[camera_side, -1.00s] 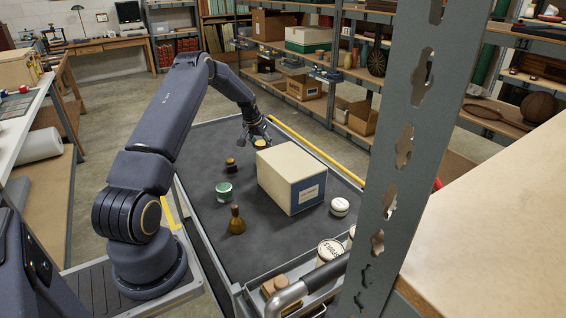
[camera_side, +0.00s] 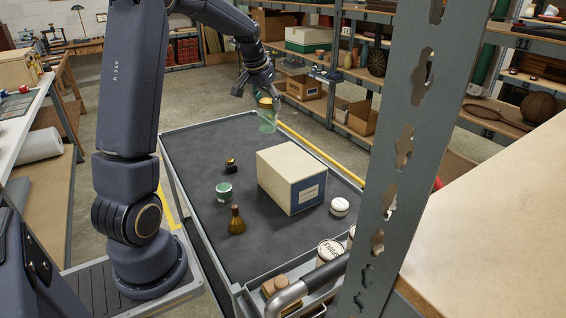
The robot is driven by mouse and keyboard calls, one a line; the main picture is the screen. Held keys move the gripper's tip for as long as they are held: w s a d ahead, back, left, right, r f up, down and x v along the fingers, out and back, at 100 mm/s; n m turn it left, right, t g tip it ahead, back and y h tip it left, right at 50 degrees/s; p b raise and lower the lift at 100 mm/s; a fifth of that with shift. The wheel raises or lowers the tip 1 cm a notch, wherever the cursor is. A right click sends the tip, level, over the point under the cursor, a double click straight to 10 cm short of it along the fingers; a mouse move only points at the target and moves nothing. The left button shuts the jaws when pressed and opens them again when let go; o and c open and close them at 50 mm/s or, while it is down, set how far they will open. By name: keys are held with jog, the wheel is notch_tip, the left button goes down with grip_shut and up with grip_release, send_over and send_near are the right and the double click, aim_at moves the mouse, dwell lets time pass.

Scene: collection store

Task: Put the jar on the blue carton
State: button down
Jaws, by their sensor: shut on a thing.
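The jar (camera_side: 267,123) is greenish glass with a yellowish lid. My gripper (camera_side: 263,98) is shut on it near the lid and holds it upright in the air, above and behind the carton. The carton (camera_side: 308,196) stands on the dark cart top, with a cream top and left side and a blue front-right face bearing a pale label. Its top is bare. The jar is apart from the carton.
A grey shelf post (camera_side: 400,160) blocks part of the view.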

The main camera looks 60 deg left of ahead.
jog(key=s+d+r, duration=0.4)
jog(key=s+d, duration=0.4)
jog(key=d, duration=0.3)
jog(key=shift+m, duration=0.5)
jog(key=shift+w+a+f, duration=0.85)
jog(key=shift+w+f, duration=1.2)
jog(key=shift+f, duration=0.1)
jog(key=shift+w+a+f, duration=0.9)
jog(key=shift+w+f, duration=1.2)
jog(key=shift+f, duration=0.05)
jog(key=shift+w+a+f, duration=0.85)
jog(key=shift+w+f, duration=1.2)
jog(key=shift+f, duration=0.1)
jog(key=shift+f, duration=0.15)
jog(key=shift+c, duration=2.2)
grip_release()
